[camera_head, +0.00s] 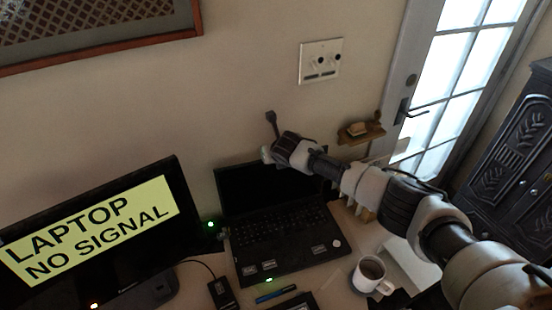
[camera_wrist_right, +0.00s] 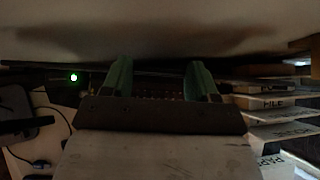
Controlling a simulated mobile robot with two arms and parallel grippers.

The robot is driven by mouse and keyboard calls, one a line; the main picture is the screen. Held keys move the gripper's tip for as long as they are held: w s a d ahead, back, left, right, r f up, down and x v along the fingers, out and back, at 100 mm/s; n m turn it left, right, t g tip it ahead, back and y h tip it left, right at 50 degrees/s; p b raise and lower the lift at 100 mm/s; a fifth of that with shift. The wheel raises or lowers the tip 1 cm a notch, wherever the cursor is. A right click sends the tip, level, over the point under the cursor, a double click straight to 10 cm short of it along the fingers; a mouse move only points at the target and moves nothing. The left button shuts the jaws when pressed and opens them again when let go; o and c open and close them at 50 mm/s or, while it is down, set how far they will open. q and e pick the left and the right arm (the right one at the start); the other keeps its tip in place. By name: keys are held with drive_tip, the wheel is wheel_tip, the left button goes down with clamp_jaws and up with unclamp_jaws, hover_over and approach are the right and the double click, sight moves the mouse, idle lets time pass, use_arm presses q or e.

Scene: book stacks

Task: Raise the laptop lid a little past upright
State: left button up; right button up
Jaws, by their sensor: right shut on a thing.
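The black laptop (camera_head: 285,240) stands open on the desk, its keyboard facing up. Its dark lid (camera_head: 240,188) stands up from the hinge near the wall; its exact angle is hard to tell. My right gripper (camera_head: 267,154) reaches in from the right to the lid's top edge and is shut on the lid. My arm hides the lid's upper right part. In the right wrist view, the green fingers (camera_wrist_right: 159,82) show apart, with part of the keyboard dimly visible between them. My left gripper is out of view.
A monitor (camera_head: 100,235) reading "LAPTOP NO SIGNAL" stands left of the laptop. A coffee mug (camera_head: 371,274) stands at its front right. A blue pen (camera_head: 276,293) lies in front. Labelled paper trays (camera_wrist_right: 275,115) are at right in the wrist view. The wall is close behind.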

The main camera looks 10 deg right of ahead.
drive_tip(key=shift+w+r, duration=0.2)
drive_tip(key=shift+r, duration=0.1)
drive_tip(key=o, duration=1.3)
drive_tip(key=shift+s+f, duration=0.1)
drive_tip(key=shift+f, duration=0.05)
drive_tip(key=shift+s, duration=0.1)
drive_tip(key=b+v, duration=0.1)
drive_tip(key=v, duration=0.9)
drive_tip(key=shift+s+r+b, duration=0.2)
drive_tip(key=shift+r+b, duration=0.1)
drive_tip(key=shift+b, duration=0.05)
